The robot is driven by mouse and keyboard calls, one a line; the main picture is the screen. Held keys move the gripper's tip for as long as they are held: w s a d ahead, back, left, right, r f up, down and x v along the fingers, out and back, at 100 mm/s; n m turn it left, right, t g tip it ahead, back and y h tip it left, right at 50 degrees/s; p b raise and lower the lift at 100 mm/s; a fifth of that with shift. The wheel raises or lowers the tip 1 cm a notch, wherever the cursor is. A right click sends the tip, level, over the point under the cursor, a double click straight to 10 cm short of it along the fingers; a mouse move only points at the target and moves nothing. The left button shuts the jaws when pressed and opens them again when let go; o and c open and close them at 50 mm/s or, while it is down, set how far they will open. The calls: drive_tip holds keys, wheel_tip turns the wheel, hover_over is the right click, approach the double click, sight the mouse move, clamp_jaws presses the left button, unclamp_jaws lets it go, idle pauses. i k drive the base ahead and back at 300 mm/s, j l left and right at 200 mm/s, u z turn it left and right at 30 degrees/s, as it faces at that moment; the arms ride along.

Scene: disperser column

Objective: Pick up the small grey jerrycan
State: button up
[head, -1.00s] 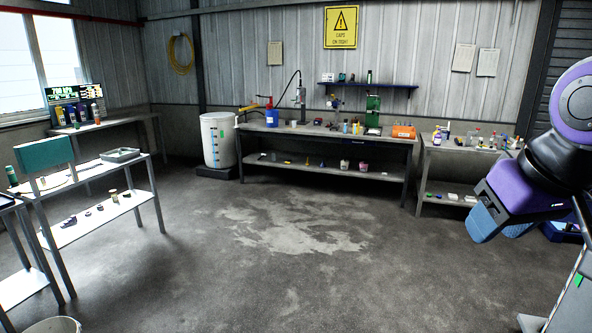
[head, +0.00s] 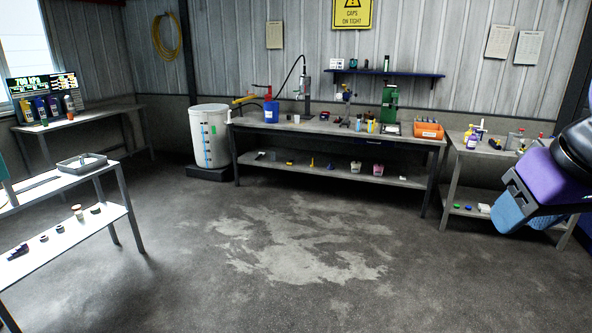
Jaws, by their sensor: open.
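A small grey can-like object (head: 514,141) stands on the right-hand bench among bottles; it may be the small grey jerrycan, but it is too small to be sure. My gripper (head: 516,204), with purple and blue parts, is at the right edge of the head view. It is open, with nothing seen in it, well in front of the right bench. My arm hides part of that bench.
A long workbench (head: 340,133) stands along the back wall, with an orange bin (head: 428,131) on it. A white drum (head: 209,138) stands at its left end. A shelf table (head: 75,232) is at the left. The middle floor (head: 290,240) is clear.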

sight(358, 123)
drive_tip(key=i, duration=3.85)
drive_tip(key=i+z, duration=0.2)
drive_tip(key=i, duration=0.3)
drive_tip(key=i+j+z, duration=0.15)
drive_tip(key=i, duration=0.35)
drive_tip(key=i+j+z, duration=0.2)
drive_tip(key=i, duration=0.3)
drive_tip(key=i+j+z, duration=0.3)
drive_tip(key=z, duration=0.15)
drive_tip(key=i+j+z, duration=0.75)
drive_tip(key=j+z, duration=0.15)
drive_tip(key=j, duration=0.1)
